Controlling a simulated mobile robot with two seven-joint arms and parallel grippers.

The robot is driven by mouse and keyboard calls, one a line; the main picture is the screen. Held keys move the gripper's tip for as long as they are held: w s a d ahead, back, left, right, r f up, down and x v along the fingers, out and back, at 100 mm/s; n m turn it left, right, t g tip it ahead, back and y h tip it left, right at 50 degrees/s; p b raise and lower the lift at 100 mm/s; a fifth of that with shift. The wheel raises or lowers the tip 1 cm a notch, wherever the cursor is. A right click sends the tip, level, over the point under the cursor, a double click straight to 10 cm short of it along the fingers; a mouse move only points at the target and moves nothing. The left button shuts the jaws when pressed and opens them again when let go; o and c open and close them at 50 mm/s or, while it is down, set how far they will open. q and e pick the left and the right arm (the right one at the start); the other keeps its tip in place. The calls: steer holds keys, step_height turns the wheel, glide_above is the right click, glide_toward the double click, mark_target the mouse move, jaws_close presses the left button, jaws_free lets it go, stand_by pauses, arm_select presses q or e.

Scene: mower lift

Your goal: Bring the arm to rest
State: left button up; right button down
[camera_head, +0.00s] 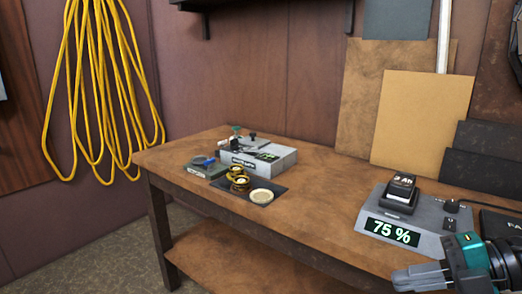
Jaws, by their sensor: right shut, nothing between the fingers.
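My right gripper (420,278) is in the bottom right corner, just in front of the wooden workbench (310,205) and below the grey device with the "75 %" display. Its grey fingers are shut with nothing between them, and they point left. The teal and black wrist part of my right arm (470,258) shows behind the fingers. The rest of that arm is cut off by the picture's edge. My left gripper is not in view.
The grey device (437,217) holds a black block. A grey box (262,158), a dark mat with gold round parts (238,180) and a pale disc (262,196) sit at the bench's left end. The bench middle is clear. Yellow cable (100,90) hangs on the wall.

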step_height(320, 180, down, 13)
steer(key=d+m+t+h+p, duration=0.3)
steer(key=m+t+h, duration=0.5)
steer(key=m, duration=1)
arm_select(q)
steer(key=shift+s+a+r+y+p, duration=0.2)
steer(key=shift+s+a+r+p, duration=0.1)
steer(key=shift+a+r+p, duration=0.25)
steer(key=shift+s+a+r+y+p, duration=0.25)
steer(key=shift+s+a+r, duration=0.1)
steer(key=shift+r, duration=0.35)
arm_select(e)
steer(key=s+a+f+m+g+h, duration=0.1)
steer(key=s+a+f+m+g, duration=0.1)
steer(key=s+a+f+m, duration=0.5)
steer(key=s+a+f, duration=0.1)
steer(key=a+f, duration=0.2)
steer(key=f, duration=0.1)
steer(key=shift+a+f+h, duration=0.2)
steer(key=shift+a+h, duration=0.1)
steer(key=shift+a, duration=0.05)
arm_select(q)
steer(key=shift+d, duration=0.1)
